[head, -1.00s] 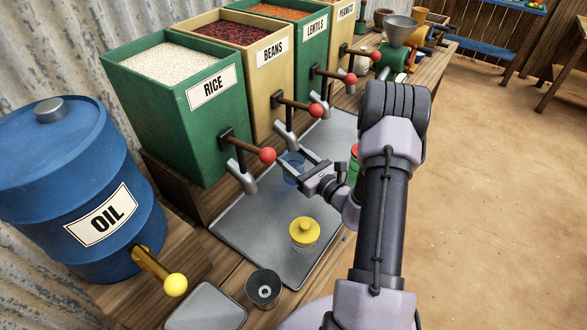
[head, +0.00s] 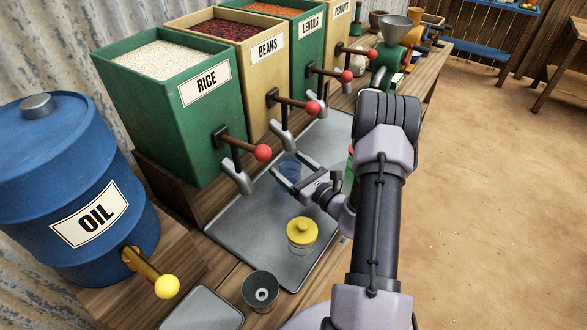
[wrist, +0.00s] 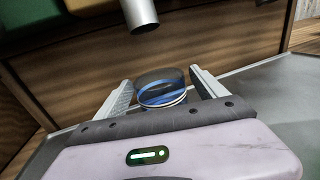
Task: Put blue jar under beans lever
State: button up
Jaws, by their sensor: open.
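The blue jar (head: 289,172) stands on the grey metal tray below the spout (head: 283,136) of the beans dispenser. The beans lever (head: 293,102) has a red knob and sits above the spout. My gripper (head: 288,164) is open, with one finger on each side of the jar. In the wrist view the jar (wrist: 160,87) is clear with blue bands. It sits between the two spread fingers, with visible gaps on both sides. The spout (wrist: 140,14) hangs just above and behind the jar there. The jar's lower part is hidden by my gripper.
A yellow-lidded jar (head: 301,236) stands on the tray (head: 240,225) in front. A dark metal cup (head: 260,290) is nearer. The rice dispenser (head: 180,115) and its lever (head: 240,144) are left of the beans; lentils (head: 308,50) are right. A blue oil drum (head: 75,190) stands far left.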

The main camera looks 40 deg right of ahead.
jog(key=s, duration=0.4)
jog(key=s+p, duration=0.1)
jog(key=s, duration=0.3)
jog(key=s+p, duration=0.1)
jog(key=s, duration=0.3)
jog(key=shift+d+r, duration=0.15)
jog(key=shift+d, duration=0.25)
